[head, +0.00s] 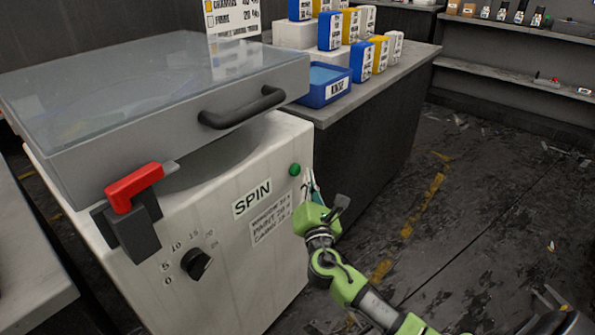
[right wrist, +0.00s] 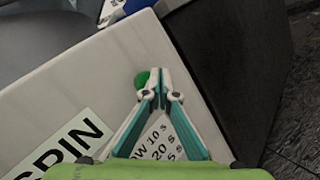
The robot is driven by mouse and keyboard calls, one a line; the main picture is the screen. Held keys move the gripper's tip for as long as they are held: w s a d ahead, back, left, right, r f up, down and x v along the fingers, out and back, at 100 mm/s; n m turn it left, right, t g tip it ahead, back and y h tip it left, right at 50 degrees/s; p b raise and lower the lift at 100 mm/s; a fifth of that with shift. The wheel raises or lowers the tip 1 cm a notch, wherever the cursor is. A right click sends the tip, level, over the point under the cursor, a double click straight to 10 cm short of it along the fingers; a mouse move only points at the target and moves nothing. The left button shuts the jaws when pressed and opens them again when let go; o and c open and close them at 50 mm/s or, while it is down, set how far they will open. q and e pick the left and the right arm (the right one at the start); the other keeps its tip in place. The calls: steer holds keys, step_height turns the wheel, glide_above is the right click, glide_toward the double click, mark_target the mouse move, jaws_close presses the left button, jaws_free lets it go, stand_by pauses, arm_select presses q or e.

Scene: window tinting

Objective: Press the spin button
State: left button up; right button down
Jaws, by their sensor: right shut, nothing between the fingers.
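The green spin button (head: 295,170) sits on the front of the white machine (head: 210,260), up and right of the SPIN label (head: 252,198). My right gripper (head: 311,180) is close to the machine's front, at its right edge. In the right wrist view the button (right wrist: 142,79) shows just left of the shut fingertips (right wrist: 155,75), partly behind them. I cannot tell whether they touch it. Nothing is between the fingers. The machine's lid (head: 150,120) is down, with a red latch (head: 134,188) at its front left. My left gripper is not in view.
A black dial (head: 197,263) is on the machine's front, lower left. A blue tray (head: 324,84) and several small boxes (head: 362,60) stand on the counter behind. The floor at the right (head: 480,210) is mostly open, with scattered debris.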

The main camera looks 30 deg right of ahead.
steer(key=shift+s+d+p, duration=0.1)
steer(key=shift+s+d, duration=0.2)
steer(key=shift+s, duration=0.45)
steer(key=shift+s+d+p, duration=0.1)
steer(key=shift+s+d, duration=0.25)
steer(key=shift+s, duration=0.45)
steer(key=shift+s+d+p, duration=0.1)
steer(key=shift+s+d, duration=0.2)
steer(key=shift+s, duration=0.45)
